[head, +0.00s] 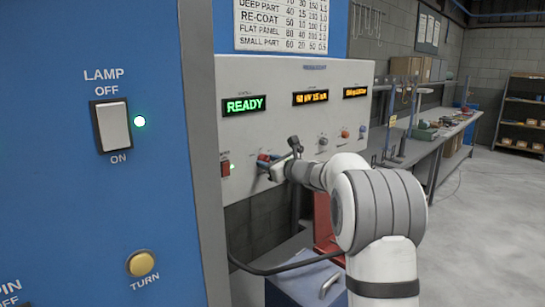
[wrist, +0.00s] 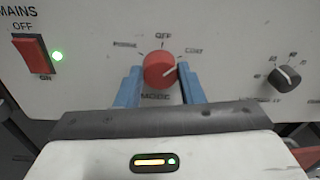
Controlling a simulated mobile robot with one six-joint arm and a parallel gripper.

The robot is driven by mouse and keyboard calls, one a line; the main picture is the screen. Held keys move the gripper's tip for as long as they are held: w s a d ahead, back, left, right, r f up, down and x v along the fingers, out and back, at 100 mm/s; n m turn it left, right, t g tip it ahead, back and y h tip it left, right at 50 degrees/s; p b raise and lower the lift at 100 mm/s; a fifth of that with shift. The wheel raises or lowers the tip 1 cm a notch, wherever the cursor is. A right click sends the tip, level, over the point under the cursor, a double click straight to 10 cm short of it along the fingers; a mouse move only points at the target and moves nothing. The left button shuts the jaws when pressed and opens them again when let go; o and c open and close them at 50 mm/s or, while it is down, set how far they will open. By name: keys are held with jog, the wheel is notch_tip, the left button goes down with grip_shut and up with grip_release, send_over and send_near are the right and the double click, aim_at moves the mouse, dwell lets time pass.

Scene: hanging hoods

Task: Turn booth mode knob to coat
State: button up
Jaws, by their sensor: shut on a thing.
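The red mode knob (wrist: 159,72) is on the pale control panel in the wrist view, with OFF above it, COAT to its upper right and a blurred label to its upper left. My gripper (wrist: 158,76) has its two blue fingers on either side of the knob and is shut on it. I cannot tell clearly which label the knob's pointer faces. In the head view, my gripper (head: 271,164) reaches the panel and largely covers the knob.
A red MAINS switch (wrist: 34,57) with a lit green lamp is left of the knob. A small black dial (wrist: 285,78) is to its right. The panel display (head: 244,105) reads READY. A blue cabinet (head: 100,200) stands close at the left.

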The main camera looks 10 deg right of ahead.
jog(key=shift+d+r+m+p, duration=0.1)
jog(key=shift+r+m+p, duration=0.15)
jog(key=shift+m+p, duration=0.4)
jog(key=shift+r+m+p, duration=0.25)
jog(key=shift+m+p, duration=0.15)
jog(key=shift+m, duration=0.35)
jog(key=shift+f, duration=0.1)
jog(key=o, duration=1)
jog(key=shift+f, duration=0.2)
jog(key=shift+w, duration=0.1)
jog(key=b+v, duration=0.2)
jog(key=v, duration=0.6)
jog(key=shift+w, duration=0.1)
